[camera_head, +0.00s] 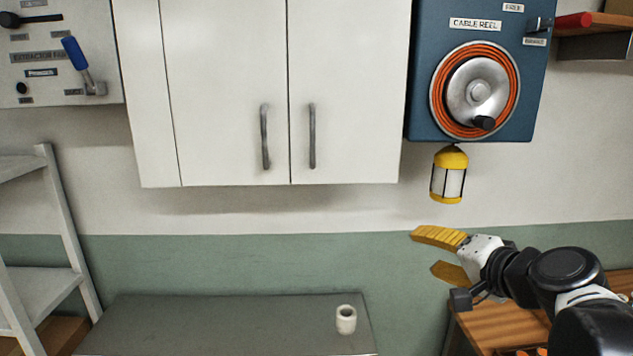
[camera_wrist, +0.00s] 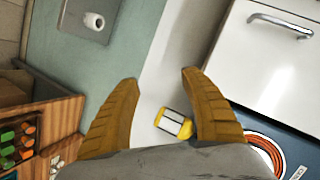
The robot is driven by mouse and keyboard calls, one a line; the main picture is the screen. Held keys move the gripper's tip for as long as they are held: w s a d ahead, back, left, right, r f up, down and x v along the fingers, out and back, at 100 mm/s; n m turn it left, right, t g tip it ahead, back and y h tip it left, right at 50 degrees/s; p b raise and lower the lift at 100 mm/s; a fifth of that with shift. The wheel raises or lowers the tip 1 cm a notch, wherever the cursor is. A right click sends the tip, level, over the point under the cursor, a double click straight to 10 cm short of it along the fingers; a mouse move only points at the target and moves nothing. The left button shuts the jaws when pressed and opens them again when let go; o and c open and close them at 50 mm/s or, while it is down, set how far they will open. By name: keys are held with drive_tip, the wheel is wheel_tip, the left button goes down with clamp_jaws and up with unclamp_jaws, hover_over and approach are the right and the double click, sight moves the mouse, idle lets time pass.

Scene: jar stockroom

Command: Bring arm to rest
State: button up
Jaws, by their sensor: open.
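My gripper (camera_head: 424,253) is at the right of the head view, with its two yellow fingers spread apart and nothing between them. It is raised in the air below the yellow lantern and above a wooden surface. In the wrist view both fingers of my gripper (camera_wrist: 163,95) show wide apart, with wall and the lantern visible beyond the gap. My arm reaches in from the lower right of the head view.
A yellow lantern (camera_head: 449,176) hangs under a blue cable reel panel (camera_head: 425,70). White cupboards (camera_head: 225,90) hang at the centre. A white cup-like jar (camera_head: 346,319) stands on a grey counter (camera_head: 220,325). A wooden unit (camera_head: 480,325) is below my arm. White shelving (camera_head: 75,240) stands left.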

drive_tip(key=s+a+f+n+g+h+b, duration=0.1)
drive_tip(key=s+f+b, duration=0.4)
drive_tip(key=f, duration=0.6)
drive_tip(key=s+f+n+g+h+b, duration=0.1)
drive_tip(key=s+f+n+g+b, duration=0.2)
drive_tip(key=f, duration=0.9)
drive_tip(key=s+a+f+n+g+h+b, duration=0.1)
drive_tip(key=s+f+n+g+h+b, duration=0.1)
drive_tip(key=s+f+n+b, duration=0.3)
drive_tip(key=s+f+b, duration=0.3)
drive_tip(key=s+f, duration=0.1)
drive_tip(key=f, duration=0.2)
drive_tip(key=shift+s+a+f+b, duration=0.2)
drive_tip(key=shift+a+f+b, duration=0.1)
drive_tip(key=shift+b, duration=0.05)
